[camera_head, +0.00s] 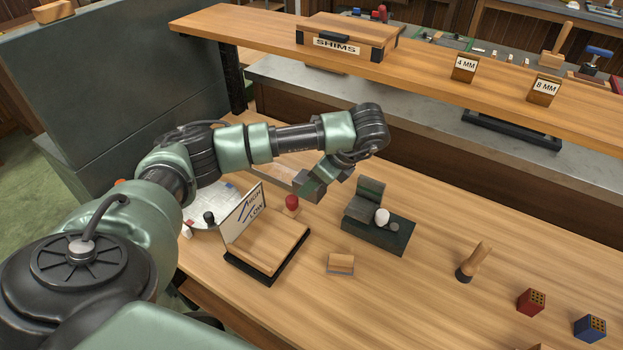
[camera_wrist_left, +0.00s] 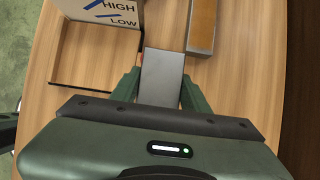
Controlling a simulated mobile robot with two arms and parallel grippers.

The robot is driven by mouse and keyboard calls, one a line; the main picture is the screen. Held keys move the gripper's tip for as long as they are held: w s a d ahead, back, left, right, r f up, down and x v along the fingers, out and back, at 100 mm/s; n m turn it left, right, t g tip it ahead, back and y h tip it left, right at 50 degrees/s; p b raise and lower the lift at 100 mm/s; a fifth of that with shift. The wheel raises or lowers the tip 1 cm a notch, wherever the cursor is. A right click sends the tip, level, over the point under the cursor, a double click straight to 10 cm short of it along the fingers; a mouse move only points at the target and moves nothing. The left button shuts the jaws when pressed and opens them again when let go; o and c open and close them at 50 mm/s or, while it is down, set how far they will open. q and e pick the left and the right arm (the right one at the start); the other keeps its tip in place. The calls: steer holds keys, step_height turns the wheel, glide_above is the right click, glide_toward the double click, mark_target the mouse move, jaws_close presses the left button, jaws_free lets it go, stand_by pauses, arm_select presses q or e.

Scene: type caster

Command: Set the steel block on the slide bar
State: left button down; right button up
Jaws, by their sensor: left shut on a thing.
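The steel block (camera_wrist_left: 161,72) is a flat grey piece between the green fingers of my left gripper (camera_wrist_left: 157,92) in the left wrist view. My left gripper (camera_head: 312,187) is shut on it, above the table near the red-knobbed stamp; the block itself is hard to make out in the head view. A long bar with a wooden top and grey edge (camera_wrist_left: 203,24) lies ahead and right of the block, apart from it. I cannot tell for sure whether this is the slide bar. My right gripper is not in view.
A wooden tray (camera_head: 267,243) with a HIGH/LOW sign (camera_head: 244,215) stands close by. A dark green fixture (camera_head: 385,233) with a white knob is to the right. A small wood-topped block (camera_head: 341,264) lies in front. A shelf (camera_head: 420,70) spans the back.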

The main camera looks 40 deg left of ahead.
arm_select(q)
steer(key=w+a+f+b, duration=0.1)
steer(key=w+a+b, duration=0.55)
steer(key=a, duration=0.75)
steer(key=shift+w+d+f+p, duration=0.1)
steer(key=shift+f+p, duration=0.1)
steer(key=shift+f, duration=1.3)
steer(key=shift+w+d+f+p, duration=0.1)
steer(key=shift+f+p, duration=0.1)
steer(key=shift+f, duration=1.25)
steer(key=c, duration=0.7)
jaws_free()
steer(key=shift+s+f, duration=0.15)
steer(key=shift+s, duration=0.05)
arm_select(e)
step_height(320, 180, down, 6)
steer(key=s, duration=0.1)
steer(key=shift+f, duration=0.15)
arm_select(q)
steer(key=v, duration=0.7)
steer(key=shift+d+r+p, duration=0.1)
steer(key=shift+r+p, duration=0.2)
steer(key=shift+p, duration=0.05)
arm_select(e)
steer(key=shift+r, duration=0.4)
